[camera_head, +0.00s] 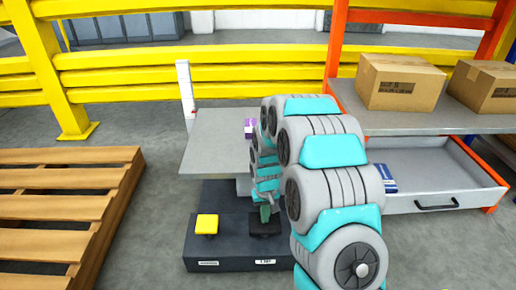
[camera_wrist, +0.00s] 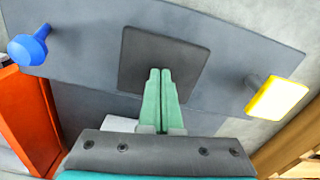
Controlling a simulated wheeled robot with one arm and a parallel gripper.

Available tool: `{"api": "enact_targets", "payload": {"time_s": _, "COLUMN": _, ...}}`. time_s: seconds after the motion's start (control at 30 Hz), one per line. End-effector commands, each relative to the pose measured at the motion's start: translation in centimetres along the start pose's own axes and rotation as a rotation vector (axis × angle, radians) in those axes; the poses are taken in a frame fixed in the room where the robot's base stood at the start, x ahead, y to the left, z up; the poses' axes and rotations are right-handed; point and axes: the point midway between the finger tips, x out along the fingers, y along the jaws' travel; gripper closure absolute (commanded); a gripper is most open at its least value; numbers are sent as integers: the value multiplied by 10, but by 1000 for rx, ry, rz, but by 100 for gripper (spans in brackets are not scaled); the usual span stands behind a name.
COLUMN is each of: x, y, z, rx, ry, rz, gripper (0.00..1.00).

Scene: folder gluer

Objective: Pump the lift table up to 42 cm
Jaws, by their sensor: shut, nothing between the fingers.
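The lift table has a flat grey platform (camera_head: 212,143) above a dark base (camera_head: 232,254). A yellow pedal (camera_head: 207,223) sits on the left of the base, and a black pedal (camera_head: 266,229) sits to its right. The wrist view shows the black square pedal (camera_wrist: 140,55), the yellow pedal (camera_wrist: 277,97) and a blue knob (camera_wrist: 27,49). My gripper (camera_head: 265,213) is shut and empty, its green fingers (camera_wrist: 160,72) over the black pedal. I cannot tell whether the fingertips touch it. A white upright post (camera_head: 185,88) stands behind the platform; no reading is legible.
A small purple-and-white box (camera_head: 250,126) is on the platform, partly behind my arm. A wooden pallet (camera_head: 60,207) lies at left. An orange rack with cardboard boxes (camera_head: 400,83) and an open grey drawer (camera_head: 440,180) stands at right. Yellow railings (camera_head: 150,76) close off the back.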

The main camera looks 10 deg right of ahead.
Motion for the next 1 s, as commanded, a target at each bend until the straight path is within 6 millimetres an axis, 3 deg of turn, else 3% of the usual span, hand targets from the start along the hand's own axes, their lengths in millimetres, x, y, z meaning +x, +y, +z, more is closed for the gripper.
{"api": "enact_targets", "payload": {"time_s": 0.57, "x": 39, "y": 0, "z": 4, "rx": 0, "ry": -12, "rz": 0, "gripper": 100}}
{"api": "enact_targets", "payload": {"time_s": 0.77, "x": 29, "y": 0, "z": 3, "rx": 0, "ry": -9, "rz": 0, "gripper": 100}}
{"api": "enact_targets", "payload": {"time_s": 1.0, "x": -2, "y": 0, "z": 0, "rx": 0, "ry": -1, "rz": 0, "gripper": 100}}
